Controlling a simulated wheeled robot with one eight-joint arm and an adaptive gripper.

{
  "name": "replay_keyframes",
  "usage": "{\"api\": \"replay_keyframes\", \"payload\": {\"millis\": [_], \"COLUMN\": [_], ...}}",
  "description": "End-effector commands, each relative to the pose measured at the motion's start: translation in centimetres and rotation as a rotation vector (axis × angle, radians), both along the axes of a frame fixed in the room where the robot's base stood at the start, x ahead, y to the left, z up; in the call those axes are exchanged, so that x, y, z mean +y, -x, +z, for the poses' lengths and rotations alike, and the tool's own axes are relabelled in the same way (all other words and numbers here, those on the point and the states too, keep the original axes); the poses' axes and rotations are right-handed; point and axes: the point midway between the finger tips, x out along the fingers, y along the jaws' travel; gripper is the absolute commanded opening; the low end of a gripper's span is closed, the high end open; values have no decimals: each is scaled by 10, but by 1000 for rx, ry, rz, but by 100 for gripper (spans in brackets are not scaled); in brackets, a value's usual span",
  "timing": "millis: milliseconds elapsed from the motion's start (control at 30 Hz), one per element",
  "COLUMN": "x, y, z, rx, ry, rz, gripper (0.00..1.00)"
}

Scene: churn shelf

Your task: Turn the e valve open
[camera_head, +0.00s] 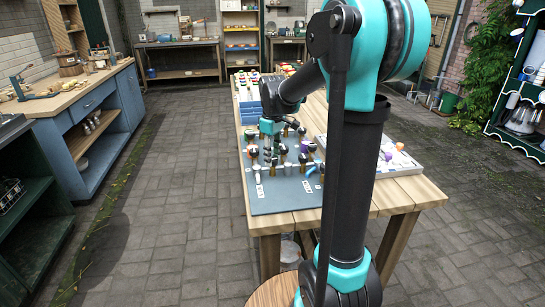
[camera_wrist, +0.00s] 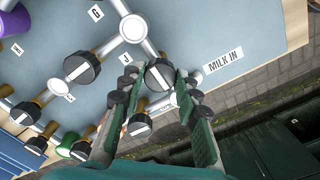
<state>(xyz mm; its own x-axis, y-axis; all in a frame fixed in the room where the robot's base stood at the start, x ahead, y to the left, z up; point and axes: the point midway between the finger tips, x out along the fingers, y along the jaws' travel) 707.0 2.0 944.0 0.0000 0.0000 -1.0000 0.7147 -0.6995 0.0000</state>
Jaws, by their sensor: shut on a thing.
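A grey-blue valve board (camera_head: 282,194) lies on the wooden table. It carries white pipes and several black-topped valve knobs. In the wrist view, my gripper (camera_wrist: 157,82) has its two fingers on either side of a black knob with a white stripe (camera_wrist: 160,72). This knob sits on the pipe near a white round junction (camera_wrist: 134,28) and the MILK IN label (camera_wrist: 223,60). I can read labels G and J, but no E is legible, so I cannot tell whether this is the e valve. In the head view my gripper (camera_head: 270,132) is over the board's left side.
Another striped black knob (camera_wrist: 81,70) stands to the left. More knobs (camera_wrist: 139,125) lie close by the left finger. A purple part (camera_wrist: 14,20) is at the upper left. In the head view a light tray (camera_head: 400,165) sits right of the board. Paved floor surrounds the table.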

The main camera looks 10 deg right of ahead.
Motion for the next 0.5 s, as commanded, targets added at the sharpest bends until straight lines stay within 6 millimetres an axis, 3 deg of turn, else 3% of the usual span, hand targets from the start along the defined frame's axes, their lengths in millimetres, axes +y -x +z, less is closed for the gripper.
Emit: {"api": "replay_keyframes", "payload": {"millis": [367,400,500], "x": [0,0,0], "y": [0,0,0], "z": [0,0,0], "rx": [-1,-1,0], "ry": [1,1,0], "rz": [5,5,5], "gripper": [3,33,45]}}
